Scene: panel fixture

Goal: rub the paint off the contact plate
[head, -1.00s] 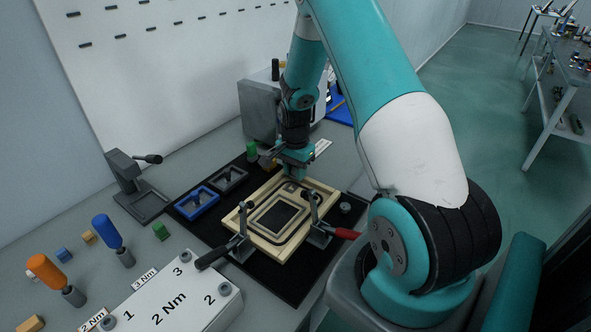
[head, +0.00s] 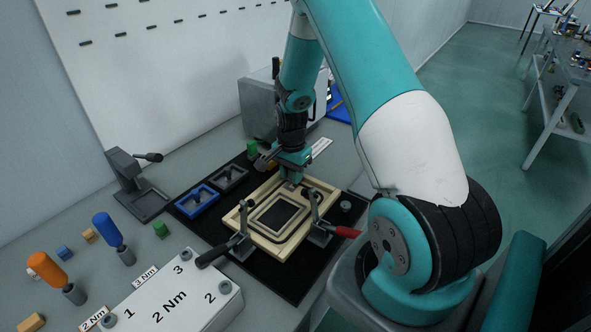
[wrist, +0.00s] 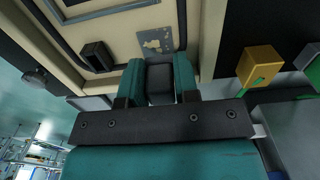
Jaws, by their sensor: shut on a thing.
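My gripper (wrist: 158,84) is shut on a dark grey block (wrist: 160,86), seen between its teal fingers in the wrist view. The contact plate (wrist: 156,41) is a small grey metal patch with uneven, blotchy paint on the beige panel (wrist: 205,35). The held block is right at the plate's near edge; I cannot tell whether it touches. In the head view my gripper (head: 291,178) is low over the far edge of the panel (head: 270,247), and it largely hides the plate there.
Two toggle clamps, one with a black handle (head: 212,257) and one with a red handle (head: 346,232), hold the panel on a black mat (head: 293,288). Blue (head: 197,201) and grey (head: 229,179) trays lie to the left. A grey box (head: 258,108) stands behind. A yellow block (wrist: 261,65) is near my gripper.

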